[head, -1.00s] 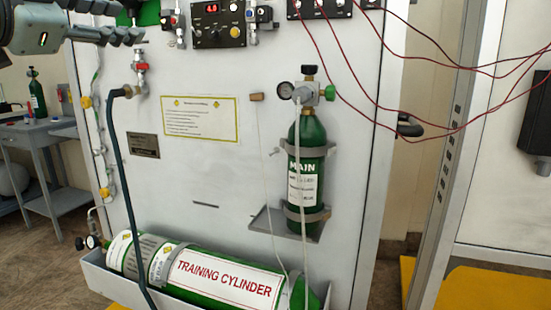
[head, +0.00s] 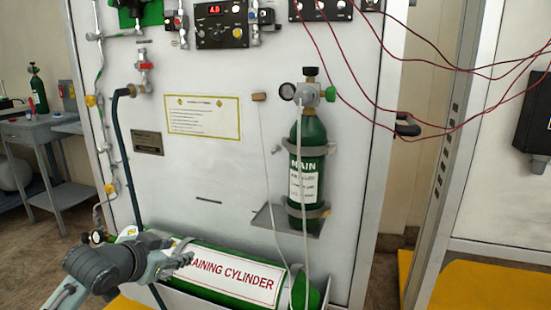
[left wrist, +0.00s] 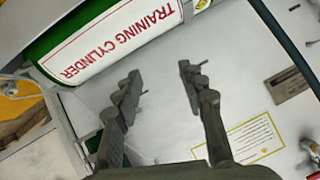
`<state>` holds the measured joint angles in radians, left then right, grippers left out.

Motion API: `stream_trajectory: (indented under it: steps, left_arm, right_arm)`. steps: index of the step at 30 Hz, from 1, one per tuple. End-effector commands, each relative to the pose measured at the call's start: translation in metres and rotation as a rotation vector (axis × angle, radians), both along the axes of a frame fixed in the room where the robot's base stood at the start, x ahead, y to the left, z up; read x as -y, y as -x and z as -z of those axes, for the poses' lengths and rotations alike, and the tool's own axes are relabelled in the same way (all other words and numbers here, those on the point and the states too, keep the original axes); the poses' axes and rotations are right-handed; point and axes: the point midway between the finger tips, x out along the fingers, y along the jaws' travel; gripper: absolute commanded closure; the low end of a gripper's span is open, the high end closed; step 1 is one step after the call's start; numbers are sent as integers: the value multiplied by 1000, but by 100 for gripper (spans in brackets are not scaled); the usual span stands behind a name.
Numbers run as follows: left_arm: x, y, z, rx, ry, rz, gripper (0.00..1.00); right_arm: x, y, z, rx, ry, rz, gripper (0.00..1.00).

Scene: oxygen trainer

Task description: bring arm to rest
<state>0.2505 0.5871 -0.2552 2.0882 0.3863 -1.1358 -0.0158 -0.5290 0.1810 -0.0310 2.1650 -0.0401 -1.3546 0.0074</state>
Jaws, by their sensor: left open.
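My left arm (head: 100,266) comes in from the lower left of the head view. My left gripper (head: 180,260) is in front of the left part of the green and white training cylinder (head: 232,275) and hides some of its label. In the left wrist view the two fingers of my left gripper (left wrist: 161,82) stand apart with nothing between them. The white panel face shows between and beyond them, and the cylinder (left wrist: 105,38) is beyond at the upper left. I cannot tell from the head view whether the gripper touches the cylinder. My right gripper is not in view.
The green MAIN cylinder (head: 307,170) stands on a bracket on the white panel (head: 210,180). A dark hose (head: 124,165) hangs at the panel's left. Red wires (head: 440,65) cross the upper right. A grey side table (head: 40,127) stands at the far left.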

Motion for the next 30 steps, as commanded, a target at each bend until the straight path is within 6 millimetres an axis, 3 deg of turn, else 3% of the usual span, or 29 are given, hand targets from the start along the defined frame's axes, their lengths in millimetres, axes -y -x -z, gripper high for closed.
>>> stream_trajectory:
  steps: [1,6,9,13,18,21,30]
  left_arm:
    - [-1,18,40,-72,18,-34,59]
    - [-15,88,150,-280,30,-163,59]
    - [-25,141,205,-404,24,-240,59]
    - [-35,211,260,-547,6,-329,59]
    - [-44,278,298,-670,-20,-403,59]
    - [-47,297,307,-703,-29,-423,59]
    - [-48,303,310,-714,-33,-429,59]
  right_arm:
    - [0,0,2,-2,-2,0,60]
    - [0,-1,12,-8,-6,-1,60]
    - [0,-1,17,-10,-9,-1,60]
    - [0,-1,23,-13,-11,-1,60]
    - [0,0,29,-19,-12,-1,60]
    - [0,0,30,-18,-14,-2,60]
    - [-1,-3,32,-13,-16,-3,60]
